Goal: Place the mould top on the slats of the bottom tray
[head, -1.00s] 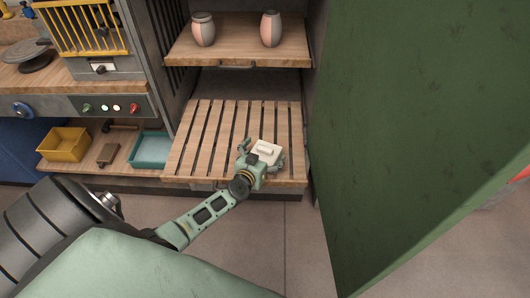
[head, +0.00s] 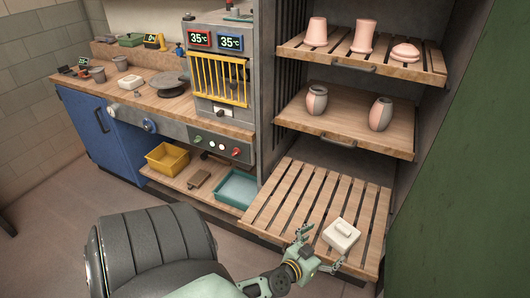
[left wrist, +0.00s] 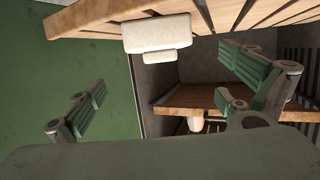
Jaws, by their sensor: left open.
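The mould top (head: 341,236), a white block with a raised bar on it, lies flat on the slats near the front right of the bottom tray (head: 285,200). My left gripper (head: 319,249) is open in front of the mould top, its fingers spread and apart from it. In the left wrist view, which looks upside down, the mould top (left wrist: 156,34) rests against the slats (left wrist: 95,14), with free space between it and the open fingers (left wrist: 165,98). My right gripper is not in view.
A green panel (head: 455,185) stands close on the right. A yellow bin (head: 168,157) and teal tray (head: 237,188) sit left of the slats. Most slats are bare.

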